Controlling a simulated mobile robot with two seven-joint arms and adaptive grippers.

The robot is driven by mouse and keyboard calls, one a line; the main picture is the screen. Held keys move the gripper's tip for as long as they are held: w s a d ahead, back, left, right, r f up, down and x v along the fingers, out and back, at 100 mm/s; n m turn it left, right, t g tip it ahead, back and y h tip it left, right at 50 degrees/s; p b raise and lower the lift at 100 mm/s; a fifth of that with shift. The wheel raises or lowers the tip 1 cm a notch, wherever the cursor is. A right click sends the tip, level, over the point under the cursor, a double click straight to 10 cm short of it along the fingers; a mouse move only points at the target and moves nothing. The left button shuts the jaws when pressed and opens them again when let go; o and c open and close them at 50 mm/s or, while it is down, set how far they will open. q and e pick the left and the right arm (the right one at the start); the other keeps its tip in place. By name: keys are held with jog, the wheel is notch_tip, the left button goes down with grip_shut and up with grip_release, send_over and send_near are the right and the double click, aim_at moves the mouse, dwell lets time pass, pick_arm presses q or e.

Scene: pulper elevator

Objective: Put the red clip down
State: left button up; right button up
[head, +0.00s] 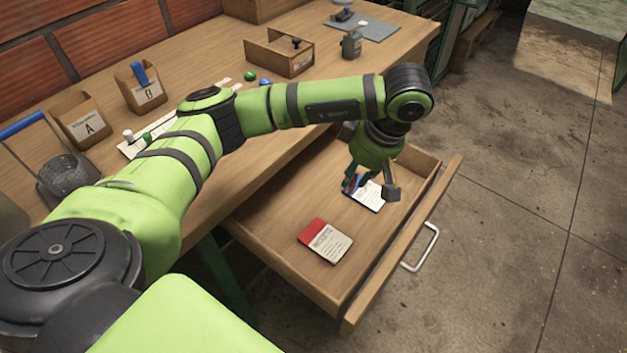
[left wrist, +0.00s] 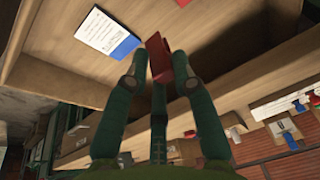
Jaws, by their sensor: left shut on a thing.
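My left gripper (head: 372,185) reaches down into the open drawer (head: 285,270). In the left wrist view my left gripper (left wrist: 160,62) is shut on the red clip (left wrist: 158,55), which sits between its fingertips. In the head view the fingers mostly hide the clip. A white card with a blue edge (head: 368,197) lies on the drawer floor close to the gripper; it also shows in the left wrist view (left wrist: 103,34). A red and white card (head: 325,242) lies in the drawer nearer to me. My right gripper is not in view.
The wooden bench (head: 210,60) holds bin A (head: 80,120), bin B (head: 140,87), an open wooden box (head: 278,55) and a grey mat (head: 362,27). The drawer's front wall has a metal handle (head: 422,250). The drawer floor between and around the cards is bare.

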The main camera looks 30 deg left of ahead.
pick_arm(q)
jog(key=a+f, duration=0.3)
jog(key=w+a+f, duration=0.1)
jog(key=a+f, duration=0.3)
jog(key=w+a+f, duration=0.1)
jog(key=a+f, duration=0.2)
jog(key=a, duration=0.1)
jog(key=shift+a+f, duration=0.2)
jog(key=shift+f, duration=0.15)
jog(key=shift+w+f, duration=0.1)
jog(key=shift+f, duration=0.2)
jog(key=o, duration=0.8)
jog(key=shift+c, duration=0.2)
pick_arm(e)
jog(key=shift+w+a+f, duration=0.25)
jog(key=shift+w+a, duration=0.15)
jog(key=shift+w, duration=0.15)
